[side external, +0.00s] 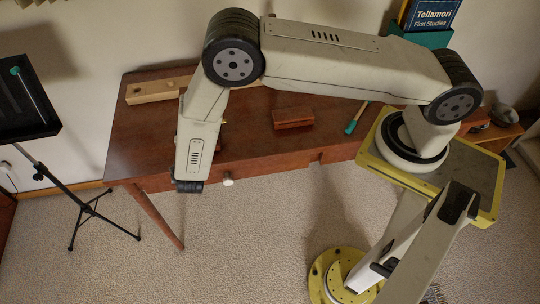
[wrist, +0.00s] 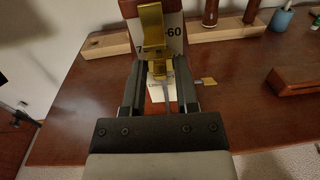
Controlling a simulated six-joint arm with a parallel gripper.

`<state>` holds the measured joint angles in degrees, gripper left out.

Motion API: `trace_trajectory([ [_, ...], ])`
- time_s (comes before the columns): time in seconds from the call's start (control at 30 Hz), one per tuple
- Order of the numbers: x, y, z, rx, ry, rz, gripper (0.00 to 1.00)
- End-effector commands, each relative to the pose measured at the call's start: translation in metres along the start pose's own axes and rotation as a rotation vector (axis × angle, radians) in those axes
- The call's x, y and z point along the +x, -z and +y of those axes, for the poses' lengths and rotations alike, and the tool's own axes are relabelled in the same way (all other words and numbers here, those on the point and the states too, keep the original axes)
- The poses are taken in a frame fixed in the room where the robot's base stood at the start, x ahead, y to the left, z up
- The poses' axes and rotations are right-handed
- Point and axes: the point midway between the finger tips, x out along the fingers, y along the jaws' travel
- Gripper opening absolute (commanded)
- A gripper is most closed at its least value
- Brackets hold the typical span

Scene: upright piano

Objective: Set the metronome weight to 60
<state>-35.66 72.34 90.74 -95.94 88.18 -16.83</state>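In the wrist view the metronome (wrist: 172,30) stands upright, a reddish-brown body with a white scale marked "60" near the top right. A brass weight (wrist: 152,28) with bent plates sits in front of the scale, on a thin grey rod (wrist: 168,95). My gripper (wrist: 160,70) has its two dark fingers apart, one each side of the weight's lower part, with gaps visible. A brass key (wrist: 208,82) sticks out to the right of the right finger. Which mark the weight is level with cannot be told. In the side view my arm hides most of the metronome and my gripper.
The brown desk (side external: 140,130) has a wooden block (side external: 152,90) at the back, a reddish box (side external: 293,118) and a teal-handled tool (side external: 356,118). A black music stand (side external: 25,100) is at left. The desk's left end is clear.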

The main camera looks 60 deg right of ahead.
Motion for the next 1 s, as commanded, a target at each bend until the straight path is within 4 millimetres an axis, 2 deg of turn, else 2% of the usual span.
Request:
trace_trajectory([
  [0.03,-0.0001,0.0000,0.0000,0.000,0.000,0.000,0.18],
  [0.1,-0.0002,0.0000,0.0000,0.000,0.000,0.000,0.00],
  [1.0,-0.0007,0.0000,0.0001,0.000,-0.001,0.000,0.00],
])
